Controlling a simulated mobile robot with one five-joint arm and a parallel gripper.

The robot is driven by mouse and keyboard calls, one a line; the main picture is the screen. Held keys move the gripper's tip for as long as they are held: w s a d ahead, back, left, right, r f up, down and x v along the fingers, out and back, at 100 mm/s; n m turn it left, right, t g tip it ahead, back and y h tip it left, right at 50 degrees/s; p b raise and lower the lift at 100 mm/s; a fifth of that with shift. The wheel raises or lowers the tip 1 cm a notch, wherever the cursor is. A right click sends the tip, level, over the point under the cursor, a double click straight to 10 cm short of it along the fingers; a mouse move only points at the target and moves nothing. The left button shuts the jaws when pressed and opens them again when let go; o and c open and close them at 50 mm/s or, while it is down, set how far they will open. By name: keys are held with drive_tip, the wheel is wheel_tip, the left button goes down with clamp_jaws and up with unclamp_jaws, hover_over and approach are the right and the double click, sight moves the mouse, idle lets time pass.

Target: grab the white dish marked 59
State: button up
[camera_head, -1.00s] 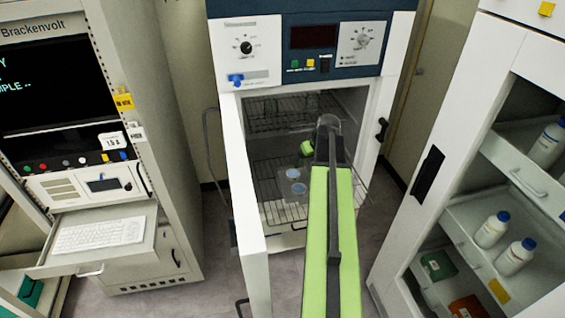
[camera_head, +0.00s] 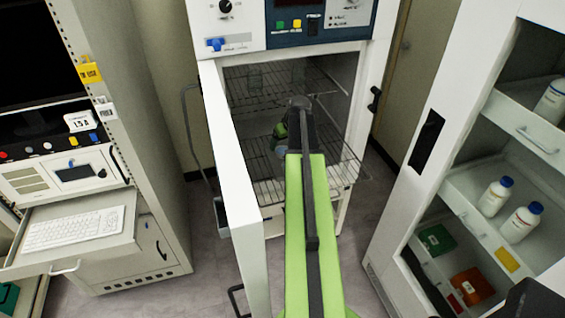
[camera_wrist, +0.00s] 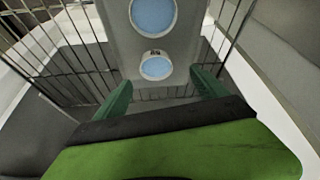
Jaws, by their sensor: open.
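In the wrist view, two small round white-rimmed dishes with blue insides sit on a pale grey plate (camera_wrist: 185,50). The nearer dish (camera_wrist: 156,68) has a small dark mark by its far rim, too small to read surely. The farther dish (camera_wrist: 153,14) is cut by the top edge. My gripper (camera_wrist: 162,92) is open and empty, its green fingers on either side just short of the nearer dish. In the head view my gripper (camera_head: 281,135) is inside the freeze dryer, and my arm hides most of the plate.
The freeze dryer's white door (camera_head: 232,160) stands open left of my arm. Wire shelves (camera_head: 262,165) surround the plate. A cabinet (camera_head: 430,190) with white bottles stands at the right, and a rack with a keyboard drawer (camera_head: 75,232) at the left.

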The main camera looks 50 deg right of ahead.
sight(283, 150)
drive_tip(key=shift+x, duration=0.75)
drive_tip(key=shift+r, duration=0.1)
drive_tip(key=b+x, duration=0.5)
drive_tip(key=shift+s+d, duration=0.1)
drive_tip(key=shift+d, duration=0.3)
drive_tip(key=shift+c, duration=0.2)
drive_tip(key=c, duration=1.4)
drive_tip(key=shift+r+p, duration=0.1)
drive_tip(key=shift+p, duration=0.2)
